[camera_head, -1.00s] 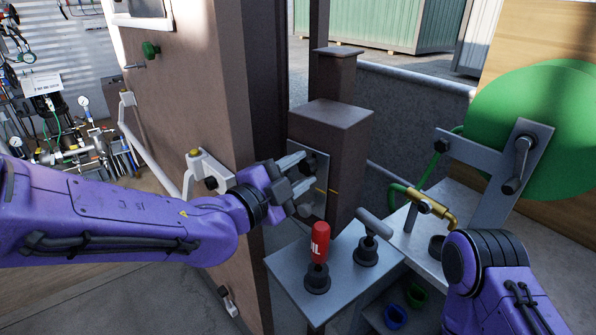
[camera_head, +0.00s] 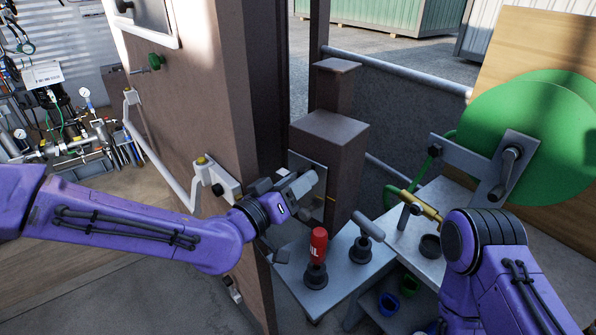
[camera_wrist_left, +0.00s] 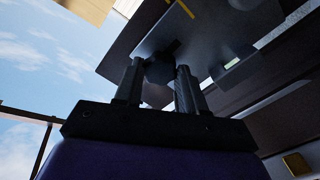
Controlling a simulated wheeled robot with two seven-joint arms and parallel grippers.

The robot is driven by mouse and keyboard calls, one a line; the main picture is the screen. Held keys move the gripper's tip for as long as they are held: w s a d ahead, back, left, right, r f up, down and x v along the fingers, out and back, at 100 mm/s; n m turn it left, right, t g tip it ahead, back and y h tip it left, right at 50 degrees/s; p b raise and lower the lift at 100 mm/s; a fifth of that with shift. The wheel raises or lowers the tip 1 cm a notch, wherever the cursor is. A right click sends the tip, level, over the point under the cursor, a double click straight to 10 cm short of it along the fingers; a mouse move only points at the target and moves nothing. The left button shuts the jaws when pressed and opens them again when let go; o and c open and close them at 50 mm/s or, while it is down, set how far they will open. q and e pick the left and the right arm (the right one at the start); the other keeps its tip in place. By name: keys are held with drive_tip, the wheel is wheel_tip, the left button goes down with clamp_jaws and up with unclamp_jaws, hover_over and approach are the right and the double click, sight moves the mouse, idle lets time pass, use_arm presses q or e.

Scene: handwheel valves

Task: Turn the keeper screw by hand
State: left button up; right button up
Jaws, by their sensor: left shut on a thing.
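The keeper screw shows in the left wrist view as a small dark knob (camera_wrist_left: 161,70) on a grey metal plate (camera_wrist_left: 205,50). My left gripper (camera_wrist_left: 160,82) is shut on this knob, one finger on each side. In the head view my left gripper (camera_head: 300,186) is at the plate (camera_head: 325,178) on the side of a brown post (camera_head: 345,165); the gripper hides the knob there. My right arm (camera_head: 485,245) shows at the lower right, but its gripper is not in view.
A grey stand (camera_head: 335,270) below holds a red-handled tool (camera_head: 318,250) and a grey T-handle (camera_head: 366,232). A green wheel with a crank (camera_head: 545,140) stands at the right. A tall brown column (camera_head: 205,90) with a white rail is left of the gripper.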

use_arm(q)
drive_tip(key=n, duration=0.6)
drive_tip(key=shift+a, duration=0.1)
drive_tip(key=o, duration=0.8)
drive_tip(key=shift+n, duration=0.3)
drive_tip(key=shift+o, duration=0.2)
drive_tip(key=v, duration=0.6)
drive_tip(key=shift+p, duration=0.3)
